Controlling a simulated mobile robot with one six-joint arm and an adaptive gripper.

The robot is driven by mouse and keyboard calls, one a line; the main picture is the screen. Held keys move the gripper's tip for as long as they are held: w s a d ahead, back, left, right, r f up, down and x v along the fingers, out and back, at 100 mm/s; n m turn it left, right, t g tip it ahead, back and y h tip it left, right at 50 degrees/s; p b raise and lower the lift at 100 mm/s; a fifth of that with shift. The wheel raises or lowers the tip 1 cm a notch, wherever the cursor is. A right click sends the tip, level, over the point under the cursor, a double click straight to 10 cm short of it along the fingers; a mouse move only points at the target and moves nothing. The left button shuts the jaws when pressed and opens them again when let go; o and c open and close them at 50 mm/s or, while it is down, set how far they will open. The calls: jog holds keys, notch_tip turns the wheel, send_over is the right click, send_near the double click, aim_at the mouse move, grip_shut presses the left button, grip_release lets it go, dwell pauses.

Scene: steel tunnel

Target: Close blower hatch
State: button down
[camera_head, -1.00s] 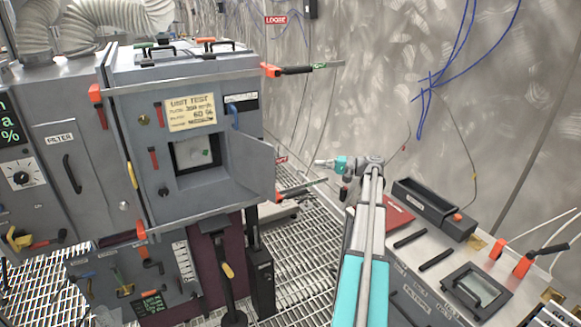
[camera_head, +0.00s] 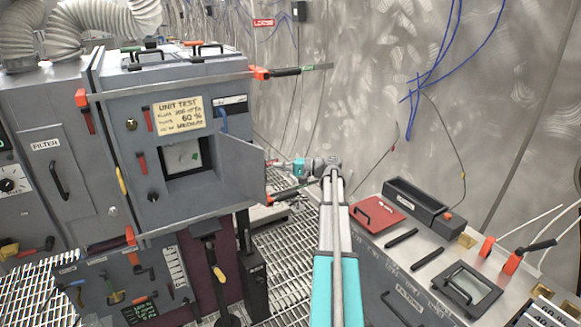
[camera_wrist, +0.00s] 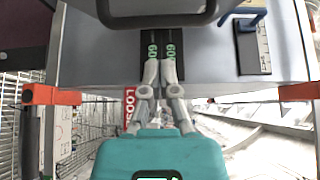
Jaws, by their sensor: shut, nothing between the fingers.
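The blower hatch (camera_head: 239,172) is a grey door on the front of the grey blower box. It stands open, swung out to the right of a square opening (camera_head: 188,157). My gripper (camera_head: 277,164) is just right of the hatch's free edge, pointing left. Its tips are partly hidden there, and I cannot tell whether they touch the hatch. In the wrist view, my gripper (camera_wrist: 161,45) has its two fingers together, with nothing between them, in front of a grey metal surface (camera_wrist: 100,50).
Orange-ended clamps (camera_head: 262,73) stick out from the box. A grey bench (camera_head: 400,265) at right carries a red panel (camera_head: 377,213), a black tray (camera_head: 430,205) and several handles. Grated floor (camera_head: 290,245) lies between box and bench. Blue cables hang on the wall.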

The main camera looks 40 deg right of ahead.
jog(key=shift+a, duration=1.35)
jog(key=shift+s+h, duration=0.2)
jog(key=shift+h, duration=0.1)
